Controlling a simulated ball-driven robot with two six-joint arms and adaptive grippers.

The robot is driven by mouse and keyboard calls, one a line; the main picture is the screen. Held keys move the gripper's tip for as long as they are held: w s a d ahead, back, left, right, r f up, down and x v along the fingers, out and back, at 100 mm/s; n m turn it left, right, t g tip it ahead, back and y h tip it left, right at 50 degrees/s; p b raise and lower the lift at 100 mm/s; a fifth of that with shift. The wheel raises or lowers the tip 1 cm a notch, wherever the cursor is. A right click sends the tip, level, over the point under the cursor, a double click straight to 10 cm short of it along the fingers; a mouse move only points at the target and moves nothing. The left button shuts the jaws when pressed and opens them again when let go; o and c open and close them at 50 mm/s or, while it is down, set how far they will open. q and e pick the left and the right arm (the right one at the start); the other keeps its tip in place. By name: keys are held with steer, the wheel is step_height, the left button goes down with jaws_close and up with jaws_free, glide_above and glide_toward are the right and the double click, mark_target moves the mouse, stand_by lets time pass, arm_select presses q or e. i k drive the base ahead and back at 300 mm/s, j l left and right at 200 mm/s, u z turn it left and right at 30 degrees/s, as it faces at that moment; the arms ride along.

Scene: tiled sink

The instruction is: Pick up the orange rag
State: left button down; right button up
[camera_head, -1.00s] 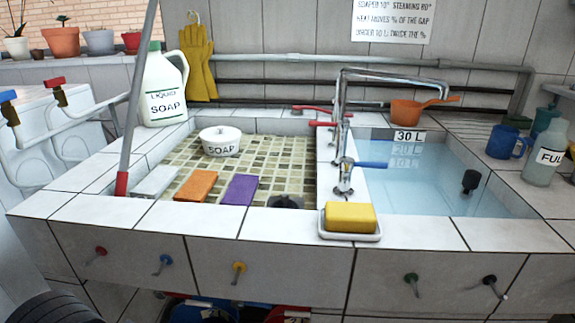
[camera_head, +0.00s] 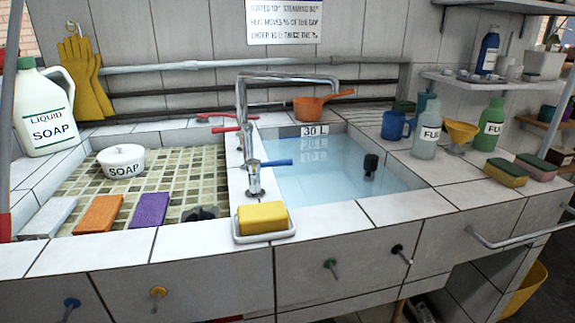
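The orange rag (camera_head: 99,214) is a folded, flat block lying on the tiled floor of the left basin, near its front edge. It lies between a white-grey block (camera_head: 48,217) on its left and a purple block (camera_head: 149,210) on its right. Its top and front are unobstructed in the head view. Neither of my grippers is in view.
A white soap dish (camera_head: 121,162) sits behind the rag in the basin. A yellow sponge (camera_head: 262,217) lies on a tray on the front rim. The tap (camera_head: 252,180) stands between the basins. The right basin (camera_head: 320,175) holds water. A soap jug (camera_head: 45,115) stands at back left.

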mark_target(99, 217)
steer(key=u, duration=1.2)
